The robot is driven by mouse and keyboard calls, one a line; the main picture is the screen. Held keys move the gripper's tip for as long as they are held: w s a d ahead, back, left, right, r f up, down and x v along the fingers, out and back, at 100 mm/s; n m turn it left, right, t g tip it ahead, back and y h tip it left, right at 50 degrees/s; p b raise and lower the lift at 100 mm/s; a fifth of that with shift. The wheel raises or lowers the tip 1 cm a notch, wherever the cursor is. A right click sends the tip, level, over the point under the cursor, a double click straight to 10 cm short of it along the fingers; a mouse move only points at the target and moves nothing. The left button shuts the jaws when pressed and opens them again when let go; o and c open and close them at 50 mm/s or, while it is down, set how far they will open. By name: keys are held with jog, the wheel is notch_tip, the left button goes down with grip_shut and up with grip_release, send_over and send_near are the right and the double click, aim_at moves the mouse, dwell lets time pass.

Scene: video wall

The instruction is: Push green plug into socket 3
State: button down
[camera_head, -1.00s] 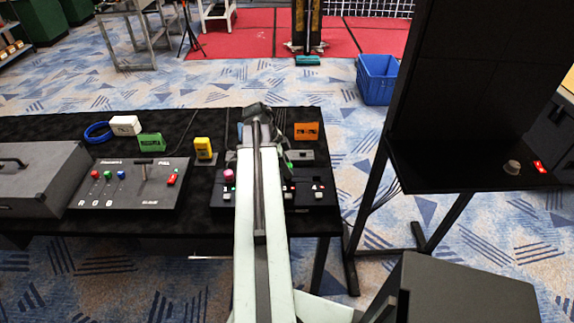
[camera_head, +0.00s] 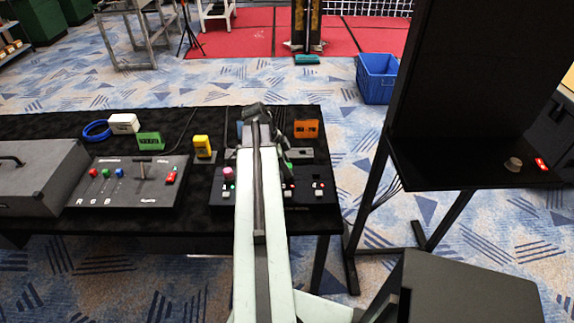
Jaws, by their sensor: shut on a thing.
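The socket panel (camera_head: 322,197) is a low black unit at the table's front edge, partly hidden behind my pale arm. It has lit dots and number labels; the "4" shows at its right end, and the socket just left of it, beside my arm, is hard to make out. A pink plug (camera_head: 228,172) stands at the panel's left part. My gripper (camera_head: 286,158), dark and small beside the arm's far end, is shut on the green plug (camera_head: 289,165), of which only a sliver shows. It is over the panel's back part; whether the plug touches a socket cannot be told.
On the black table (camera_head: 205,215), a control box (camera_head: 140,190) with coloured knobs and a grey case (camera_head: 40,180) lie left. Green (camera_head: 150,141), yellow (camera_head: 202,146) and orange (camera_head: 306,129) blocks stand behind. A tall black screen stand (camera_head: 470,90) rises at right.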

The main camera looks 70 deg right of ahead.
jog(key=shift+f+b, duration=0.85)
jog(key=shift+f, duration=0.05)
jog(key=c, duration=1)
grip_release()
jog(key=o, duration=0.6)
jog(key=shift+s, duration=0.1)
jog(key=shift+c, duration=0.2)
jog(key=shift+r, duration=0.1)
notch_tip(320, 180, up, 7)
jog(key=p, duration=0.7)
jog(key=shift+s+r, duration=0.1)
